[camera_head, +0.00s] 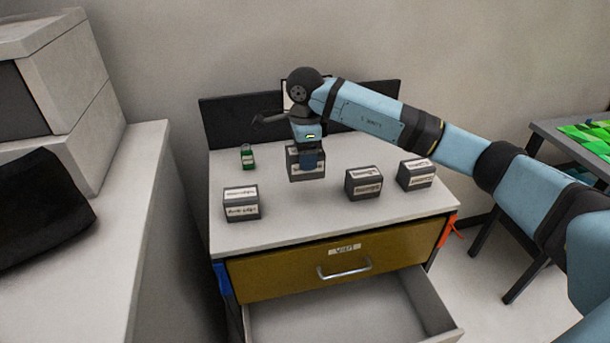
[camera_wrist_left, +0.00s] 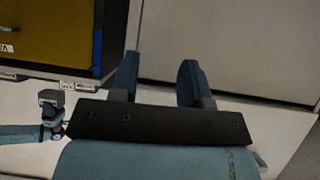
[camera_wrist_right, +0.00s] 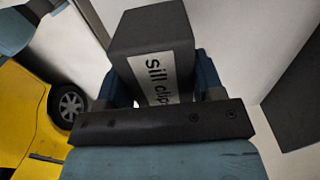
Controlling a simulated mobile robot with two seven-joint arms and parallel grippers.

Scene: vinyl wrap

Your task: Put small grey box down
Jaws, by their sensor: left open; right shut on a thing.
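A small grey box (camera_head: 294,170) with a white label is in my right gripper (camera_head: 311,158) over the middle back of the cabinet top (camera_head: 290,217). In the right wrist view the box (camera_wrist_right: 150,32) sits between the two fingers of my right gripper (camera_wrist_right: 168,78), and its label reads "sill clip". I cannot tell whether its underside touches the cabinet top. My left gripper (camera_wrist_left: 157,78) is open and empty in the left wrist view, and is not in the head view.
Similar grey boxes stand at the front left (camera_head: 241,204), right (camera_head: 363,183) and far right (camera_head: 416,174) of the top. A green bottle (camera_head: 247,156) stands at the back left. An open drawer (camera_head: 437,310) juts out below. A dark panel (camera_head: 228,122) stands behind.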

